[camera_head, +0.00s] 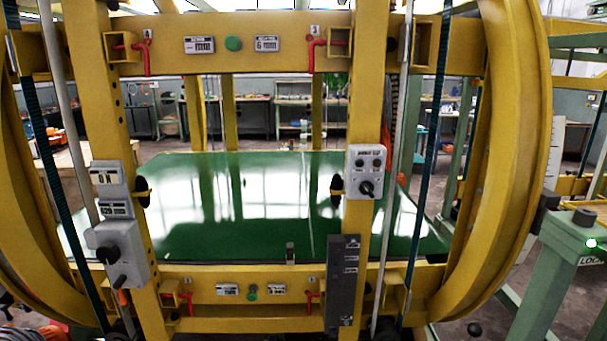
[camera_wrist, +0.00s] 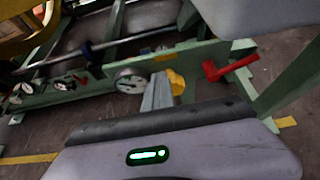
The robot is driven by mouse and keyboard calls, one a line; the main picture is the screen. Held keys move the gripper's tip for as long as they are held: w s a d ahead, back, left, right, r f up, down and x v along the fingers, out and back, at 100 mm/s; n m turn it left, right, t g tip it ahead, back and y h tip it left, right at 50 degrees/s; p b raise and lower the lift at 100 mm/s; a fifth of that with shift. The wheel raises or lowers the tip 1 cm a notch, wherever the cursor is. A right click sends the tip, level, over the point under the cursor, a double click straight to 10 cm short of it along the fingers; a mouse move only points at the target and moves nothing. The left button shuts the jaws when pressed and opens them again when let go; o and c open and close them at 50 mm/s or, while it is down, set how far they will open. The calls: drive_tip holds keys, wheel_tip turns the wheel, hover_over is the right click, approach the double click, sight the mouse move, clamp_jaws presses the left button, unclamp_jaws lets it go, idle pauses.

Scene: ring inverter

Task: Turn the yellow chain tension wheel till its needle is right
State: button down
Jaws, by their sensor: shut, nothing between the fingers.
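The yellow chain tension wheel (camera_wrist: 177,82) shows in the wrist view on a green frame beam, partly hidden by my gripper. A round pale dial (camera_wrist: 130,82) sits on the same beam just left of it; its needle is too small to read. My gripper (camera_wrist: 157,80) appears as grey tapered fingers, closed together and empty, in front of and just left of the wheel. I cannot tell whether they touch it. Neither the wheel nor my gripper can be made out in the head view.
A red lever (camera_wrist: 230,66) sticks out right of the wheel. The head view shows the yellow ring frame (camera_head: 520,150) around a green panel (camera_head: 240,200), with a grey control box (camera_head: 367,172) and red clamps. A green post (camera_head: 560,260) stands at right.

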drive_tip(key=shift+d, duration=1.35)
drive_tip(key=shift+d, duration=0.15)
